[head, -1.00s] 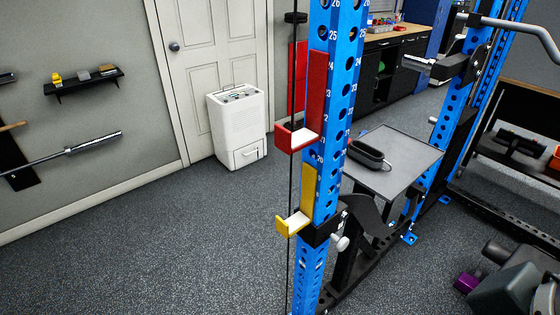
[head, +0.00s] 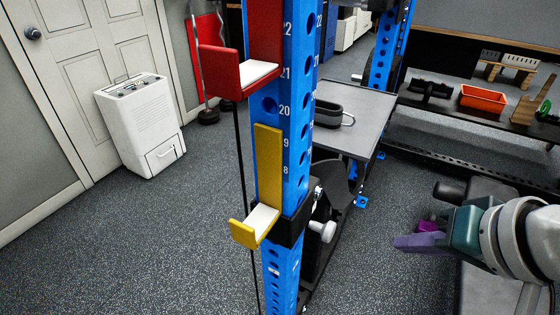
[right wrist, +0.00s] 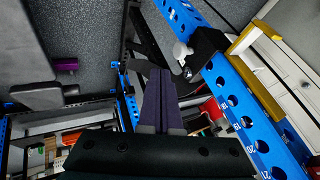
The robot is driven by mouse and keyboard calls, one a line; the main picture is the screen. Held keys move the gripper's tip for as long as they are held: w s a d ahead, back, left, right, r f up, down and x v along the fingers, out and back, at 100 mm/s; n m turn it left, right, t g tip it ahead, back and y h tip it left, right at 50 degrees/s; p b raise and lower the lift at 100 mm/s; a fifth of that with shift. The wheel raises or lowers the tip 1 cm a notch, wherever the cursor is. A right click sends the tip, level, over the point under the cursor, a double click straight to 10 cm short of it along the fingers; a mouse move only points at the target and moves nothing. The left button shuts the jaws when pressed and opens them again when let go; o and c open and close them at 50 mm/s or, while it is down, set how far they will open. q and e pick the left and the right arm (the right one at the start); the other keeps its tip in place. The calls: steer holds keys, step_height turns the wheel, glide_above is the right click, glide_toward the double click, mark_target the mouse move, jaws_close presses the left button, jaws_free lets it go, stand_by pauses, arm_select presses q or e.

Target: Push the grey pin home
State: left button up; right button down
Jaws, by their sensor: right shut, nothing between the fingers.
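The grey pin (head: 322,231) is a light grey round knob on the right side of the black bracket that carries the yellow J-cup (head: 268,165) on the blue upright (head: 298,140). A length of its stem shows between knob and bracket. In the right wrist view the pin (right wrist: 181,50) is above and slightly right of the fingertips. My right gripper (head: 398,243) comes in from the right; its purple fingers are shut and empty, pointing left toward the pin, with a clear gap. The fingers (right wrist: 159,75) also show in the right wrist view. My left gripper is out of view.
A red J-cup (head: 240,72) sits higher on the upright. Behind it a grey platform (head: 365,105) holds a black handled object (head: 332,114). A padded bench (head: 480,290) with a purple knob (head: 428,227) lies under my right arm.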

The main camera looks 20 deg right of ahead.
mark_target(331, 231)
arm_select(q)
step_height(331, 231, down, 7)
steer(key=b, duration=0.5)
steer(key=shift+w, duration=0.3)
arm_select(e)
steer(key=w+a+r+x, duration=0.1)
steer(key=a+x, duration=0.1)
steer(key=x, duration=1.2)
steer(key=shift+w+m, duration=0.3)
steer(key=shift+w, duration=0.2)
steer(key=shift+f, duration=0.1)
steer(key=shift+w+a, duration=0.8)
steer(key=shift+w, duration=0.15)
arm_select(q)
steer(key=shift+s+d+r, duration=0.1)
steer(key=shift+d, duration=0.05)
